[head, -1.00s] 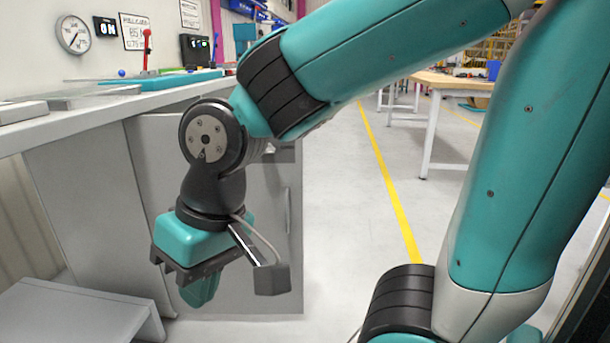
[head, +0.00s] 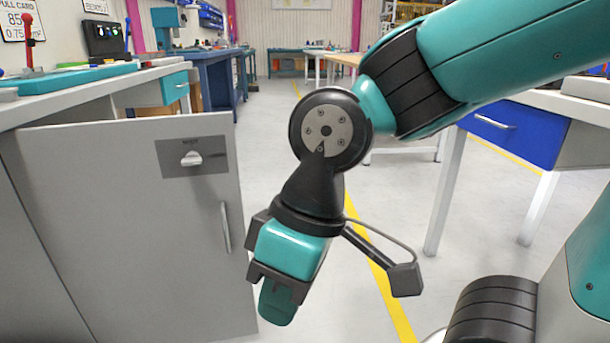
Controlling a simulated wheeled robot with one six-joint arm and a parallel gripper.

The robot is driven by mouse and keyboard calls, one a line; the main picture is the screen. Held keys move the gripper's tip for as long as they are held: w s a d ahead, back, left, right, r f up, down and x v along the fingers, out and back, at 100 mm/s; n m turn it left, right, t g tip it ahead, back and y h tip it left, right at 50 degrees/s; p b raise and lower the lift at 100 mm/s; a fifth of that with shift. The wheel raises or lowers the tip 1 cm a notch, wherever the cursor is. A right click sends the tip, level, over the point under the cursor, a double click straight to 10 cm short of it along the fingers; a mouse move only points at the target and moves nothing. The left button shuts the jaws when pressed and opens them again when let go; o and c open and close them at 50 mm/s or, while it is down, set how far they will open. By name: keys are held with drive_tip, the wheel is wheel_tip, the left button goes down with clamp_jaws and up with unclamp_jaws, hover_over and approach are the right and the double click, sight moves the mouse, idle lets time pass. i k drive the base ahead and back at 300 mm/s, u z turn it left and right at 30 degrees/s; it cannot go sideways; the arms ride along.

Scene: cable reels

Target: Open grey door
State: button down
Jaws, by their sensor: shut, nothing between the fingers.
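The grey door (head: 125,225) stands ajar on the left, swung out from the cabinet under the white counter. It has a dark plate with a light turn latch (head: 191,158) near its top and a vertical bar handle (head: 225,227) near its right edge. My gripper (head: 278,303) points down just right of the door's free edge, with its fingers shut and empty. In this view it looks close to the edge; I cannot tell whether it touches. The inside of the cabinet is hidden behind the door.
The white counter (head: 55,107) runs along the left with a teal-topped item on it. A bench with a blue drawer (head: 515,132) stands at the right. Blue workbenches (head: 210,75) are further back. Grey floor with a yellow line (head: 392,300) lies open between them.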

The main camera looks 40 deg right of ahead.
sight(147, 247)
drive_tip(key=z, duration=0.9)
drive_tip(key=i, duration=1)
drive_tip(key=u, duration=1.1)
